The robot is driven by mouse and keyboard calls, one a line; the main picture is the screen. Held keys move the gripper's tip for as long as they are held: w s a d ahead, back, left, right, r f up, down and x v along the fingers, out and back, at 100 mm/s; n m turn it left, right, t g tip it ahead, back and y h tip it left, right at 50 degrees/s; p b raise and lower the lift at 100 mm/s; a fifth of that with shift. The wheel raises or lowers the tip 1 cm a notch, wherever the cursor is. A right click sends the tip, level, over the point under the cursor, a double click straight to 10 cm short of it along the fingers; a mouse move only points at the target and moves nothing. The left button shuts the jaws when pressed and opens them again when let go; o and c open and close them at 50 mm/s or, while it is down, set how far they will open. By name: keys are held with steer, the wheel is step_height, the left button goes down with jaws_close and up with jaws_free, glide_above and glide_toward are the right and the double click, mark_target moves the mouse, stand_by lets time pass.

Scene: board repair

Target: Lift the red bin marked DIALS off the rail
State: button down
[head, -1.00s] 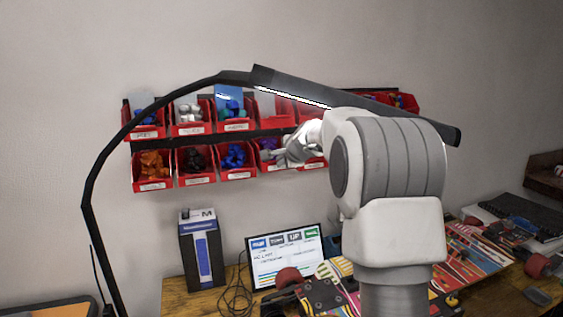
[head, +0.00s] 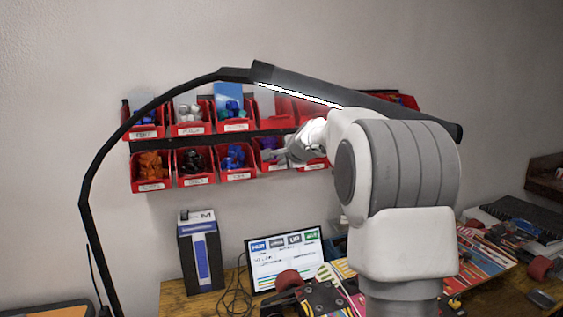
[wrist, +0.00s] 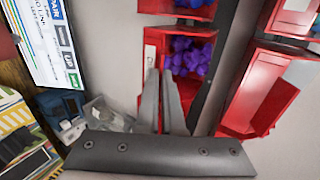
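Red bins hang in two rows on the wall rail; their labels are too small to read, so I cannot tell which is marked DIALS. My gripper (head: 278,155) is at the lower row, in front of a red bin with purple parts (head: 267,143). In the wrist view, that bin (wrist: 205,32) is just beyond my gripper (wrist: 160,70). The two grey fingers are close together, with a narrow gap, and their tips overlap the bin's labelled front edge. I cannot tell whether they touch or grip it. My arm hides the bins further right.
A black lamp (head: 300,85) arches in front of the upper row. Another red bin (wrist: 262,90) is across the dark rail (wrist: 228,65) in the wrist view. Below stand a blue-and-white box (head: 200,250), a screen (head: 285,260) and a cluttered bench with colourful boards.

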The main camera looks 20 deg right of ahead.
steer(key=s+b, duration=0.8)
steer(key=s, duration=0.6)
stand_by(0.5)
